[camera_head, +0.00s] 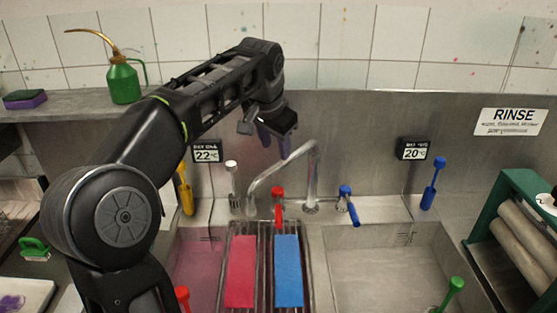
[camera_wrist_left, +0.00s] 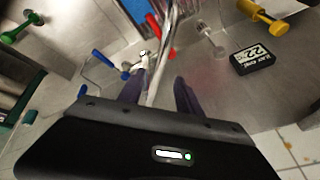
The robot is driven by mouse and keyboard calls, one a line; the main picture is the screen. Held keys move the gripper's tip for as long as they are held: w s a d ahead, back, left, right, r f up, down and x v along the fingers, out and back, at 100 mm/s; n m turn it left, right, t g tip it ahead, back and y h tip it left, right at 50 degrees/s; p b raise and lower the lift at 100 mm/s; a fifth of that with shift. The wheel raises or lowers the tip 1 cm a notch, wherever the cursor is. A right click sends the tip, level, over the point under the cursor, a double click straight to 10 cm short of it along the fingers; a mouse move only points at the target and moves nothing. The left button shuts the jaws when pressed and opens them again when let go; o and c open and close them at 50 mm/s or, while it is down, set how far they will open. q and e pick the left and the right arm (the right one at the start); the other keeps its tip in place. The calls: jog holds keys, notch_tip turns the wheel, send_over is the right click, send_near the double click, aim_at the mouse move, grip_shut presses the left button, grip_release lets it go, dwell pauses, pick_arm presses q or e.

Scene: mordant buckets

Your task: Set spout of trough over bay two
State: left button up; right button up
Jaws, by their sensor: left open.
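The metal spout (camera_head: 275,172) rises from the back ledge of the trough (camera_head: 222,212), and its outlet hangs to the left, near the left edge of the wire rack. Bay two (camera_head: 385,265) is the grey right basin, below a display reading 20°. The left basin (camera_head: 195,262) holds pinkish liquid, below a display reading 22°. My left gripper (camera_head: 274,145) is open above the spout, near its bend. In the left wrist view the spout (camera_wrist_left: 160,70) shows between the two fingers; I cannot tell if they touch it. My right gripper is out of view.
A red-handled tap (camera_head: 278,200) and a blue-handled tap (camera_head: 347,200) flank the spout's base. The wire rack (camera_head: 266,240) carries red and blue strips. A roller wringer (camera_head: 520,235) stands at right, a green oil can (camera_head: 123,80) on the left shelf.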

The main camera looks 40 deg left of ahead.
aim_at(278, 164)
pick_arm(q)
jog(key=p+x, duration=0.1)
jog(key=x, duration=0.6)
jog(key=shift+f, duration=0.1)
grip_shut()
dwell(0.3)
dwell(1.0)
